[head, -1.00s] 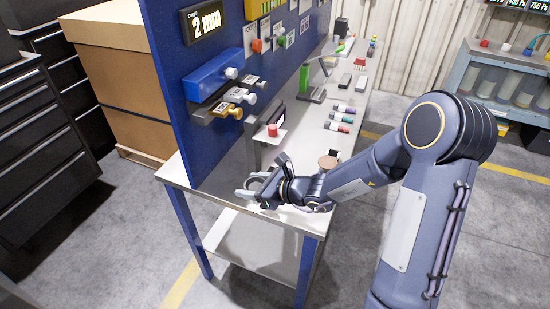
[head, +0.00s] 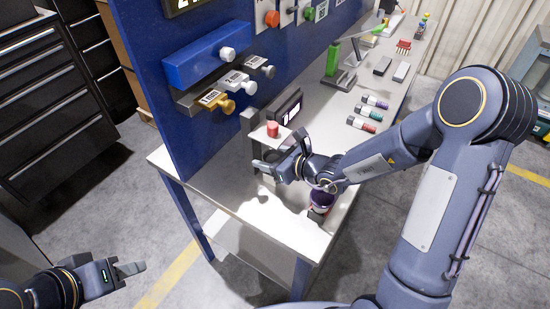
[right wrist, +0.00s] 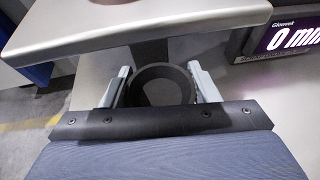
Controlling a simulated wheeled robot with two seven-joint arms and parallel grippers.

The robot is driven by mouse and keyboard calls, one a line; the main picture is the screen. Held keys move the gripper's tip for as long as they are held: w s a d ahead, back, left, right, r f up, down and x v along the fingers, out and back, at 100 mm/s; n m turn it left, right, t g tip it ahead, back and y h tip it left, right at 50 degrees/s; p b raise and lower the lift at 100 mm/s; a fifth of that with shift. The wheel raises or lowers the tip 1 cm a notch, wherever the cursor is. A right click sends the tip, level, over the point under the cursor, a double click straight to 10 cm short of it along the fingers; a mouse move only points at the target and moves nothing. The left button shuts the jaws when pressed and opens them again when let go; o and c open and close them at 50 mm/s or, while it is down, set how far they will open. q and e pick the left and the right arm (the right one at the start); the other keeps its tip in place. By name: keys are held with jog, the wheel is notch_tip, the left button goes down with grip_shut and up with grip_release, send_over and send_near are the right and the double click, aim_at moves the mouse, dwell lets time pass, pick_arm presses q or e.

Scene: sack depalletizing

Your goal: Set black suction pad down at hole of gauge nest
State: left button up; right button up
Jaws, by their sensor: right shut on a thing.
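My right gripper (head: 264,170) is shut on the black suction pad (right wrist: 163,86). In the right wrist view the pad is a dark round cup with its open rim showing between the two grey fingers. The gauge (head: 287,108) stands just behind this gripper, with a pale plate (head: 268,141) carrying a red cylinder (head: 272,129). The same plate (right wrist: 130,30) lies just beyond the pad in the right wrist view, apparently apart from it. I cannot make out the nest's hole. My left gripper (head: 130,268) hangs empty over the floor at lower left; its finger gap does not show.
The gauge's display (right wrist: 297,38) reads 0 mm. A blue panel (head: 215,130) rises along the bench's left side, with a blue block (head: 195,55) on it. A purple-rimmed round thing (head: 322,199) stands near the bench's front edge. Several markers (head: 368,113) lie farther back.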

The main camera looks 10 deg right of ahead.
jog(key=shift+s+a+f, duration=0.1)
jog(key=shift+f, duration=0.3)
pick_arm(q)
jog(key=shift+f, duration=0.4)
pick_arm(e)
jog(key=shift+r, duration=0.1)
jog(key=shift+a, duration=0.1)
pick_arm(q)
jog(key=shift+f, duration=0.1)
pick_arm(e)
jog(key=shift+f+b, duration=0.25)
jog(key=shift+b, duration=0.05)
jog(key=o, duration=1.1)
jog(key=shift+r, duration=0.1)
pick_arm(q)
jog(key=shift+f, duration=0.1)
